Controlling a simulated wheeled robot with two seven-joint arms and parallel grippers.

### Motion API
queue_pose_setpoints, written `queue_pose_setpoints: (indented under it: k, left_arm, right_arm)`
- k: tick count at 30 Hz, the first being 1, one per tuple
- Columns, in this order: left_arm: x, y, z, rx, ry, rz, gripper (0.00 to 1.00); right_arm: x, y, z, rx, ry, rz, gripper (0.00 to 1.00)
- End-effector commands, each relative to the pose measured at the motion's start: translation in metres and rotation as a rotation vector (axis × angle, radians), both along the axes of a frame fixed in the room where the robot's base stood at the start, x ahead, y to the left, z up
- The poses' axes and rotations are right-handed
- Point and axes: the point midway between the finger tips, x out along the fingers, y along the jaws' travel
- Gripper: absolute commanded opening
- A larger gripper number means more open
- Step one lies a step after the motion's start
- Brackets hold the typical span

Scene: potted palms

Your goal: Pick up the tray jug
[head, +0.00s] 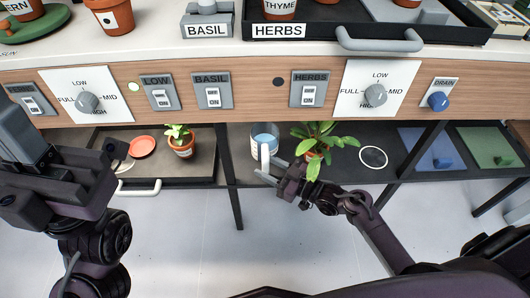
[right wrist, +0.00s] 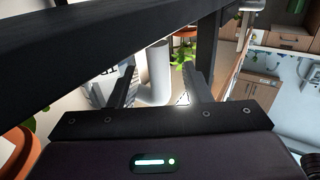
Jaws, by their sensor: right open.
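The jug (head: 265,133), white and clear with blue inside, stands on the dark lower shelf, left of a leafy plant. My right gripper (head: 272,171) is open just in front of the jug, its fingers pointing at it. In the right wrist view a white curved piece (right wrist: 158,72), apparently the jug's handle, shows between the fingertips of the right gripper (right wrist: 160,88); I cannot tell whether they touch it. My left gripper (head: 35,150) is at the left edge, away from the jug; its jaw opening is unclear.
The leafy plant (head: 323,143) stands close beside the right gripper. A white ring (head: 373,157) marks the shelf to its right. A small potted plant (head: 181,142) and an orange saucer (head: 142,147) sit on the left tray. The switch panel (head: 250,72) overhangs the shelf; dark legs support it.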

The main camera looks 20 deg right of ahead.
Motion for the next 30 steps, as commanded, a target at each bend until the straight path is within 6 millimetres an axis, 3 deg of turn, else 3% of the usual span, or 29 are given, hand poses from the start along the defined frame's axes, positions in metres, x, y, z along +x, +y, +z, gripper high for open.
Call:
queue_pose_setpoints:
  k: [3, 11, 21, 30]
  left_arm:
    - [-0.0004, 0.0000, -0.0028, 0.000, -0.008, 0.000, 0.00]
    - [-0.0005, -0.0002, -0.0015, 0.001, -0.009, 0.000, 0.00]
    - [-0.0005, -0.0002, -0.0015, 0.000, -0.009, 0.000, 0.00]
    - [-0.0003, -0.0002, -0.0001, 0.001, -0.008, 0.000, 0.00]
  right_arm:
    - [0.0096, 0.0077, -0.0011, 0.000, 0.000, -0.001, 0.44]
    - [0.0111, 0.0092, -0.0001, -0.001, 0.002, -0.001, 0.44]
    - [0.0109, 0.0088, -0.0003, -0.001, 0.002, -0.001, 0.00]
    - [0.0112, 0.0087, 0.0029, -0.002, -0.001, -0.001, 0.00]
